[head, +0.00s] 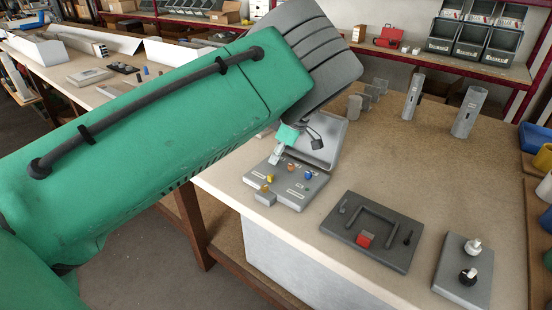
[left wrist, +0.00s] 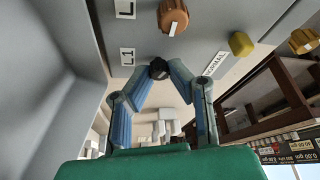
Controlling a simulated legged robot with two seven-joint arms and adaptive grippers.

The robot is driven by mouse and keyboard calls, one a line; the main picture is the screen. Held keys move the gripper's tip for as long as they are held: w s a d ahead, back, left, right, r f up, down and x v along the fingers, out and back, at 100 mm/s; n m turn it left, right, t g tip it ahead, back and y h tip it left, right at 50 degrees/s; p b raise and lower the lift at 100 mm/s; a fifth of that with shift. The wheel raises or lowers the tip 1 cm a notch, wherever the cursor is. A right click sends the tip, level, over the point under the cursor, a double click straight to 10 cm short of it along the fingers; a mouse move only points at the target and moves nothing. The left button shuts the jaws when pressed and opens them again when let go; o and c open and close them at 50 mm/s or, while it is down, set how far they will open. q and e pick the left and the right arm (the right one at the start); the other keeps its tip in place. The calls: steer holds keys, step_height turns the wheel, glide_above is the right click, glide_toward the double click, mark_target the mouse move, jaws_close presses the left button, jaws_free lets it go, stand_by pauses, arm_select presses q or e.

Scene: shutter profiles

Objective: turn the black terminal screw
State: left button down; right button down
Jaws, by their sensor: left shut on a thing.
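The black terminal screw (left wrist: 158,67) shows in the left wrist view, at the near edge of a grey terminal block (left wrist: 215,22). My left gripper (left wrist: 158,78) has its two blue fingers closed in on it from both sides, with the tips touching it. In the head view my left gripper (head: 275,156) reaches down to the back left edge of the terminal block (head: 287,201). The black screw cannot be made out there, behind the fingertips. My right gripper is in neither view.
Orange (left wrist: 173,17) and yellow (left wrist: 241,44) screws stand close by on the block.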

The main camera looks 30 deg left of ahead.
arm_select(q)
steer(key=shift+s+d+f, duration=0.1)
steer(key=shift+d+f, duration=0.15)
steer(key=shift+f, duration=0.1)
steer(key=c, duration=1.5)
jaws_free()
steer(key=shift+w, duration=0.25)
steer(key=shift+r, duration=0.15)
steer(key=shift+r, duration=0.25)
steer(key=v, duration=1.1)
steer(key=shift+w+d+r, duration=0.1)
steer(key=shift+w+d, duration=0.05)
steer(key=shift+w, duration=0.1)
